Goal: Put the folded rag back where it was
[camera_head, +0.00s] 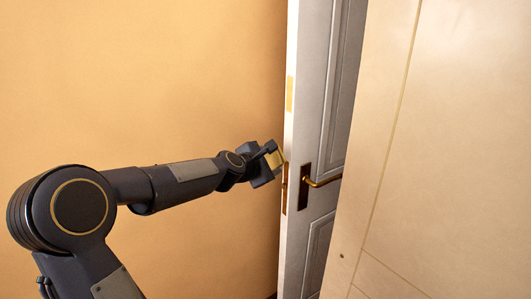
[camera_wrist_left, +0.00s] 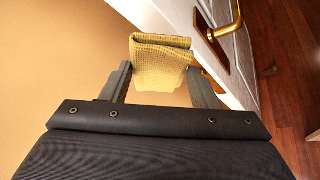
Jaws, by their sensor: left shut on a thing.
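The folded rag (camera_wrist_left: 160,62) is a yellow-green woven cloth. In the left wrist view it sits between the two fingers of my left gripper (camera_wrist_left: 160,80), which is shut on it. In the head view my left gripper (camera_head: 270,160) reaches in from the left, and the rag (camera_head: 274,160) shows as a small yellow patch at its tip, close to the edge of the white door. I cannot tell whether the rag touches the door. My right gripper is in neither view.
A white panelled door (camera_head: 330,90) stands open with a brass handle (camera_head: 322,182). A cream panel (camera_head: 450,160) fills the right side. A tan wall (camera_head: 140,80) lies behind my arm. Dark wooden floor (camera_wrist_left: 290,70) shows in the left wrist view.

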